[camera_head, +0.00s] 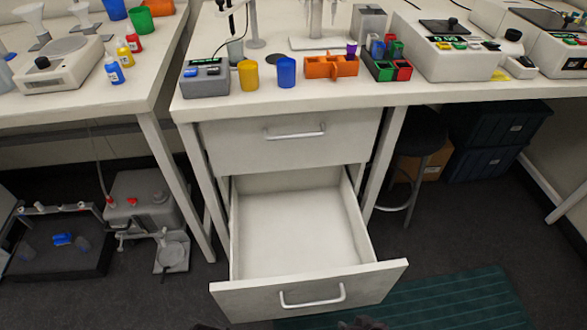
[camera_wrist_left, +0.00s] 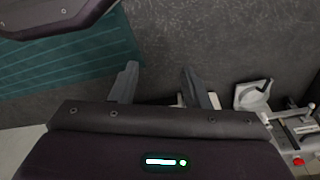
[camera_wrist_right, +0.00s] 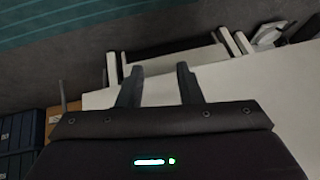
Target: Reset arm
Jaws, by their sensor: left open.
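My left gripper (camera_wrist_left: 160,70) is open in the left wrist view, with its two fingers apart. Dark floor shows beyond the fingertips and nothing is held. My right gripper (camera_wrist_right: 159,70) is also open and empty in the right wrist view, its fingers apart above a pale surface. In the head view only a dark bit of my right gripper (camera_head: 364,323) shows at the bottom edge, in front of the pulled-out drawer.
The lower drawer (camera_head: 310,290) stands open and empty. The upper drawer (camera_head: 290,140) is shut. The bench (camera_head: 455,94) carries cups, an orange rack and instruments. A stool (camera_head: 417,135) stands at right. A green mat (camera_head: 450,303) lies on the floor.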

